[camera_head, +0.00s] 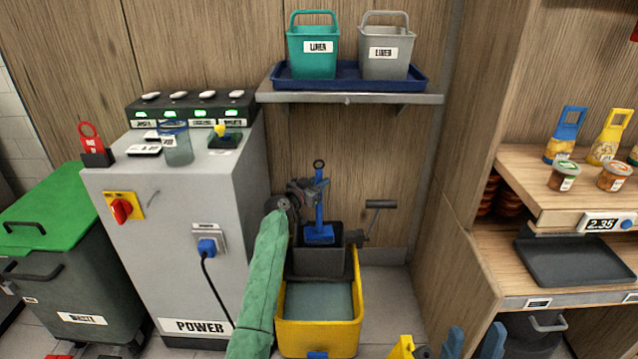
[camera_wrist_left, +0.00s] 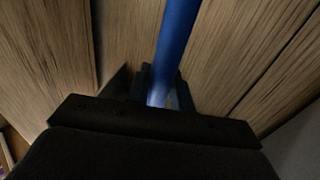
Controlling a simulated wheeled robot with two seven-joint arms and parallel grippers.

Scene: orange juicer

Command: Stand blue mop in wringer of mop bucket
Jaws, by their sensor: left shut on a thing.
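The blue mop (camera_head: 319,234) stands upright, its blue head at the mouth of the dark wringer (camera_head: 318,262). I cannot tell whether the head rests inside or is just above it. The wringer sits at the back of the yellow mop bucket (camera_head: 318,337), with its lever handle (camera_head: 380,204) sticking out to the right. My left gripper (camera_head: 312,188) is shut on the mop's handle above the head. The blue handle (camera_wrist_left: 178,38) runs up between the fingers in the left wrist view. My green-sleeved left arm hides the bucket's left side. My right gripper is not in view.
A grey power cabinet (camera_head: 165,240) stands left of the bucket, with a green-lidded waste bin (camera_head: 50,205) beyond. A shelf (camera_head: 350,98) with two pails hangs above. A wooden counter (camera_head: 560,190) stands at right. Some bare floor (camera_head: 385,285) shows right of the bucket.

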